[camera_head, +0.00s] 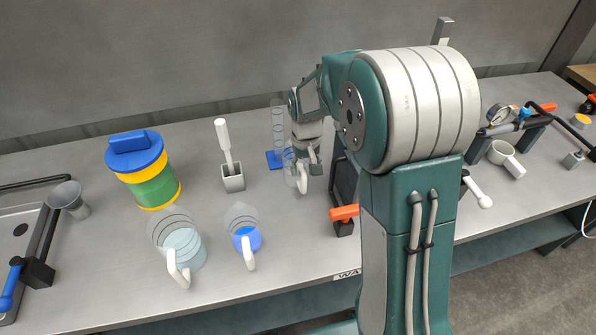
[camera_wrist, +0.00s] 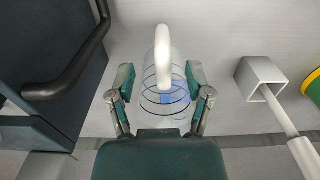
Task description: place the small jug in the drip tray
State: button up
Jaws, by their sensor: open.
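A small clear jug with a white handle (camera_head: 303,184) stands on the bench at my gripper (camera_head: 306,163). In the wrist view the jug (camera_wrist: 164,48) shows between my two open fingers (camera_wrist: 158,92), handle toward the camera. I see a gap on each side and no grip on it. The jug looks empty. In the head view my gripper partly hides it. A grey recessed tray (camera_head: 12,250) at the far left edge, partly out of view, may be the drip tray.
A jug with blue liquid (camera_head: 247,240) and a larger jug (camera_head: 183,250) stand left of my gripper. A clear cylinder (camera_head: 278,125) stands behind. An orange-handled valve (camera_head: 344,213) is close right.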

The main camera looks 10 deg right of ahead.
aim_at(303, 186)
jog(key=f, duration=0.7)
jog(key=shift+a+f, duration=0.2)
grip_shut()
